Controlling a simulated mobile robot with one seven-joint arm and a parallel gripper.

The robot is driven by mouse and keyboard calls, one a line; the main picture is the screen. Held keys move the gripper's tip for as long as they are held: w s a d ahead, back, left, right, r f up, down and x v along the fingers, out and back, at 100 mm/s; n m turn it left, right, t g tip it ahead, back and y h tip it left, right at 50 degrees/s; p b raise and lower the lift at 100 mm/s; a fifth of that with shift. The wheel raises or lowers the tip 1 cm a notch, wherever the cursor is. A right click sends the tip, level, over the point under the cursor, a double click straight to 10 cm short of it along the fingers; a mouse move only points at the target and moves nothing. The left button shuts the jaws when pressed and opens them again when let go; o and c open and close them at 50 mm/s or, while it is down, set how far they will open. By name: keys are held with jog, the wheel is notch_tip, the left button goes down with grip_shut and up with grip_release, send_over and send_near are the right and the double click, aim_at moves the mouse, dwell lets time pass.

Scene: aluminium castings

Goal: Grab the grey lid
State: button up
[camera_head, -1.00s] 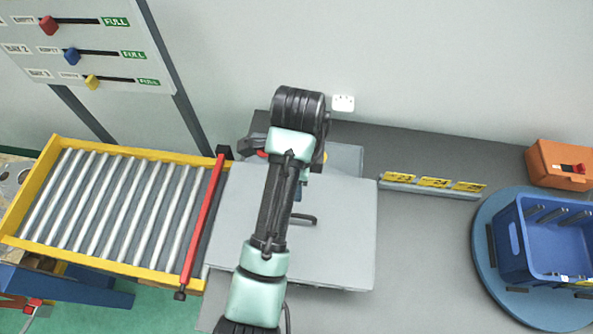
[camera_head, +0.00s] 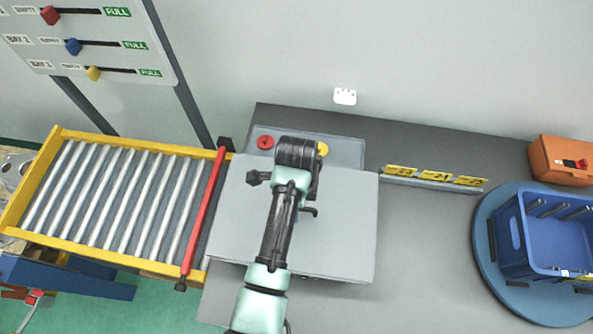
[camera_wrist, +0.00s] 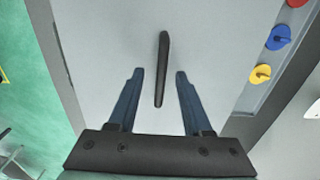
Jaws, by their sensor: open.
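The grey lid (camera_head: 345,235) is a wide flat plate lying on the dark grey bench in the middle of the head view. Its black bar handle shows as a short end (camera_head: 311,211) beside my arm, which hides the rest. In the wrist view the lid (camera_wrist: 105,45) fills the middle, and the handle (camera_wrist: 163,60) stands out lengthwise between the blue fingers. My gripper (camera_wrist: 159,73) is open, with one finger on each side of the handle and gaps on both sides. Whether the fingers reach down to handle height is unclear.
A button panel (camera_head: 348,153) with red and yellow buttons is behind the lid. A roller conveyor (camera_head: 120,205) with a red bar (camera_head: 204,215) adjoins on the left. At right are yellow labels (camera_head: 435,175), a blue crate (camera_head: 515,240) on a turntable, and an orange box (camera_head: 560,160).

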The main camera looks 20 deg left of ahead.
jog(key=shift+f, duration=0.75)
grip_shut()
dwell(0.9)
